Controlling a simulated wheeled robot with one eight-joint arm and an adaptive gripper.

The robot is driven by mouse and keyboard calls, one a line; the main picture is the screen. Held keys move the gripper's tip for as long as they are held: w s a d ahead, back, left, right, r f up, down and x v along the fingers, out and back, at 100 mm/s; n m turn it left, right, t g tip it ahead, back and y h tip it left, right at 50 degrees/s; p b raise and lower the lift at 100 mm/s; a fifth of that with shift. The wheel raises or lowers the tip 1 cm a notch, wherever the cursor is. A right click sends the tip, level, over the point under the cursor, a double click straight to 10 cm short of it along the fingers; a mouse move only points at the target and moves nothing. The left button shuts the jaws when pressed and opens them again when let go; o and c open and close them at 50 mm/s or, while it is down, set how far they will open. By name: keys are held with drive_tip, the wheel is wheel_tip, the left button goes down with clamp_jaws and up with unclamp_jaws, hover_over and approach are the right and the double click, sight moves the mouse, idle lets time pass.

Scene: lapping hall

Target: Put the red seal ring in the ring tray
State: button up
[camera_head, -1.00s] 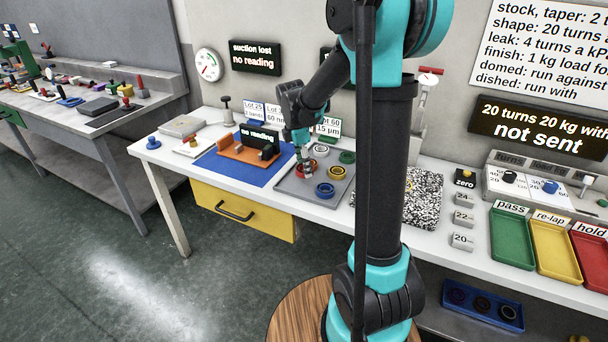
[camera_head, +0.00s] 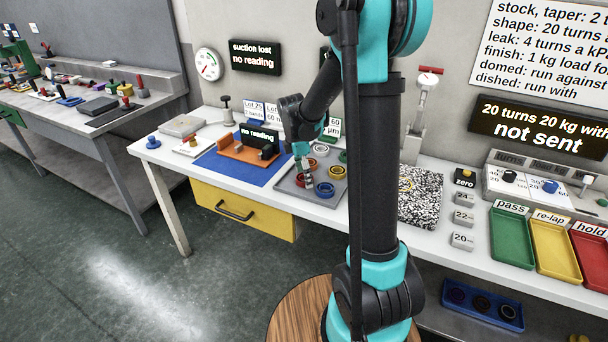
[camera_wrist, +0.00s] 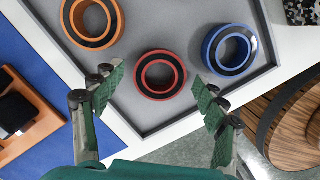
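The red seal ring (camera_wrist: 160,92) lies flat on the grey tray (camera_wrist: 153,122) near one corner, between an orange ring (camera_wrist: 112,18) and a blue ring (camera_wrist: 213,49). In the head view the red ring (camera_head: 298,183) is partly hidden by my gripper (camera_head: 306,178). In the wrist view my gripper (camera_wrist: 158,84) is open, its two fingers apart on either side of the ring's near side. No contact with the ring shows. The grey tray (camera_head: 287,186) stands on the white bench.
A yellow ring (camera_head: 338,172) and a pale ring (camera_head: 320,150) are also on the tray. A blue mat (camera_head: 232,170) with an orange fixture (camera_head: 238,152) lies to the left. A speckled plate (camera_head: 428,200) and green, yellow and red trays are to the right.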

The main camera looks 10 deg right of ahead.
sight(299, 178)
drive_tip(key=shift+r, duration=0.1)
wheel_tip(299, 178, up, 12)
drive_tip(key=a, duration=0.1)
drive_tip(key=shift+s+a, duration=0.15)
drive_tip(key=shift+a, duration=0.2)
